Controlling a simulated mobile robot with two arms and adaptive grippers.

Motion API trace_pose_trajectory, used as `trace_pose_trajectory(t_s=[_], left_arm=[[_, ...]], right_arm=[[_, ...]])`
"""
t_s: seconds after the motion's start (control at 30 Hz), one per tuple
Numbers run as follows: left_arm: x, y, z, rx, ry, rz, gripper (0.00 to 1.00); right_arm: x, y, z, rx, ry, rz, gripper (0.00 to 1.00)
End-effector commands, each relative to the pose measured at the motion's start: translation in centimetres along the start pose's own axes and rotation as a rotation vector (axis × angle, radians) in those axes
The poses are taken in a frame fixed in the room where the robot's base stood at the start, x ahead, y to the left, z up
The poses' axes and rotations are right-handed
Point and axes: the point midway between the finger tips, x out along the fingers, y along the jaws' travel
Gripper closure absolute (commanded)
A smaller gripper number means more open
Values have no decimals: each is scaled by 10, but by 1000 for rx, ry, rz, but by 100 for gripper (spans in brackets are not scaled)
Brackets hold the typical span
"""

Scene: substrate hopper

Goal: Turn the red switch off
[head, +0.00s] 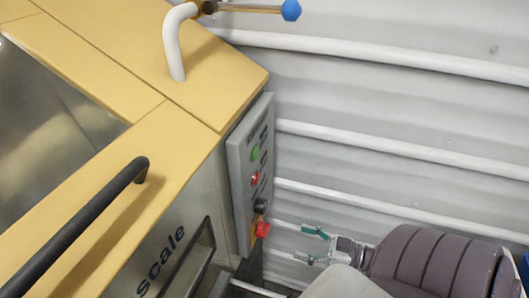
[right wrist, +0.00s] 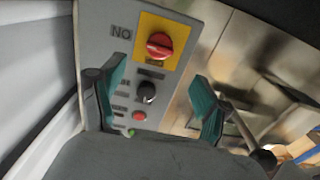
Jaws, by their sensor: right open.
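The red switch (head: 263,230) is the lowest control on the grey panel (head: 243,165) on the machine's side. In the right wrist view the red switch (right wrist: 159,46) is a round red knob on a yellow plate, seen upside down with lettering beside it. My right gripper (head: 313,245) is open and empty to the right of the switch in the head view, apart from it. In the right wrist view its teal fingertips (right wrist: 160,85) stand wide apart, with the switch beyond and between them. My left gripper is not in view.
The panel also has a black knob (right wrist: 146,92), a red button (right wrist: 139,116) and a green button (head: 255,153). The yellow machine (head: 110,60) has a black handle (head: 85,215) and a blue-tipped lever (head: 290,10). A corrugated wall (head: 400,110) with white pipes stands behind the arm.

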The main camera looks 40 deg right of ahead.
Motion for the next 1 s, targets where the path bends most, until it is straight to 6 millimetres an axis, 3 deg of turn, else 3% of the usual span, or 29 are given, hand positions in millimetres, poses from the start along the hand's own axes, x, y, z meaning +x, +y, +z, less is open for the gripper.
trace_pose_trajectory(t_s=[0.2, 0.43, 0.6, 0.9, 1.0], left_arm=[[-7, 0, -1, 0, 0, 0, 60], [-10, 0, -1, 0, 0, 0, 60], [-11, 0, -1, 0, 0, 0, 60], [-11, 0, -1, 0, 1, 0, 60], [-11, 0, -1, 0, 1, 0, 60]], right_arm=[[50, 0, -3, 0, 7, 1, 25], [89, 0, -2, 0, 5, 1, 25], [101, 0, 0, 1, 2, 1, 25], [104, 0, 0, 0, 1, 1, 25], [104, 0, 0, 0, 1, 1, 38]])
